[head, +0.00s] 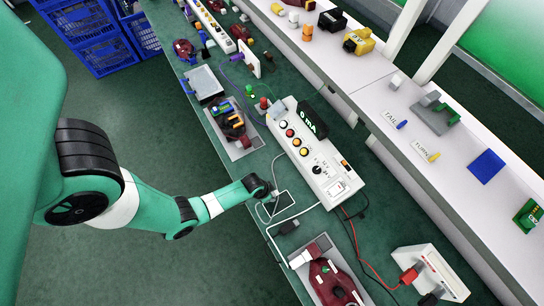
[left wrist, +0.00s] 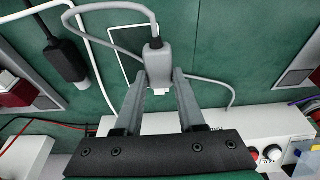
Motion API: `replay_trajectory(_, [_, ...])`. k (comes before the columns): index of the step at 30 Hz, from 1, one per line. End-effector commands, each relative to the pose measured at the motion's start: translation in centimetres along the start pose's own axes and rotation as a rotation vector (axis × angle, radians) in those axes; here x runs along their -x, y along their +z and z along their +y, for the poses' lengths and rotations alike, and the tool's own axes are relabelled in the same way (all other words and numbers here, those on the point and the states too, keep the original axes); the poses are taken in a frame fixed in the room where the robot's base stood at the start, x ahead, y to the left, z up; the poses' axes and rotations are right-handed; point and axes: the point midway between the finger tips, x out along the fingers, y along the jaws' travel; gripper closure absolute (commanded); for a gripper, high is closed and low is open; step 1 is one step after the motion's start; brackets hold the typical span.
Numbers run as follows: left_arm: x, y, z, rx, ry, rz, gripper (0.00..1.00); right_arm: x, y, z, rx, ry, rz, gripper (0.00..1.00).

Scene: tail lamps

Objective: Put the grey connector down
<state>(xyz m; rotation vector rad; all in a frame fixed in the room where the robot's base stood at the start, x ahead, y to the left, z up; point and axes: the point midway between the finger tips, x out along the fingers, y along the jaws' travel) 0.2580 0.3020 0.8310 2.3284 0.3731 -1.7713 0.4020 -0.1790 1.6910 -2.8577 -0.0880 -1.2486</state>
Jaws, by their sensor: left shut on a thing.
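The grey connector (left wrist: 156,62) is between the fingertips of my left gripper (left wrist: 159,80) in the left wrist view. The gripper is shut on it, and its white plug end points back between the fingers. A grey cable runs from its far end. In the head view my left gripper (head: 273,194) is low over the green bench, by a white outlined rectangle (head: 287,209). The outline also shows partly behind the connector in the left wrist view (left wrist: 125,52). I cannot tell if the connector touches the bench. My right gripper is in neither view.
A black connector (head: 289,227) lies beside the outline, also in the left wrist view (left wrist: 66,60). A white test box (head: 312,150) with buttons stands to the right. Dark red lamps sit in grey trays above (head: 232,120) and below (head: 333,282). White cable borders the spot.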

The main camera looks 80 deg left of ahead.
Motion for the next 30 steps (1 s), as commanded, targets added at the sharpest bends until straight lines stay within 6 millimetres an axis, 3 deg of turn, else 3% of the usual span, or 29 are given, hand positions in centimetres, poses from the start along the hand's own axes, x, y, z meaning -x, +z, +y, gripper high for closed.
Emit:
replay_trajectory(6, [-0.8, -0.4, 0.2, 0.0, 0.0, 0.0, 1.0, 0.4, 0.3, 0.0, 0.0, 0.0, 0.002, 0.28])
replay_trajectory(13, [-4.2, 0.2, 0.3, 0.0, 0.0, -0.001, 1.0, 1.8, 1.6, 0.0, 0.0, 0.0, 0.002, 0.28])
replay_trajectory(24, [-4.6, 0.3, 0.3, 0.0, 0.0, 0.0, 1.0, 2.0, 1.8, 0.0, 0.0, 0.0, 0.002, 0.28])
replay_trajectory(25, [-4.5, 0.3, 0.3, 0.0, 0.0, 0.0, 0.58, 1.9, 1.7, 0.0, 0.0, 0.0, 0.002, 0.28])
replay_trajectory(30, [-4.4, 0.2, 0.3, 0.0, 0.0, 0.0, 0.31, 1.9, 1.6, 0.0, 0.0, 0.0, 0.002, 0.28])
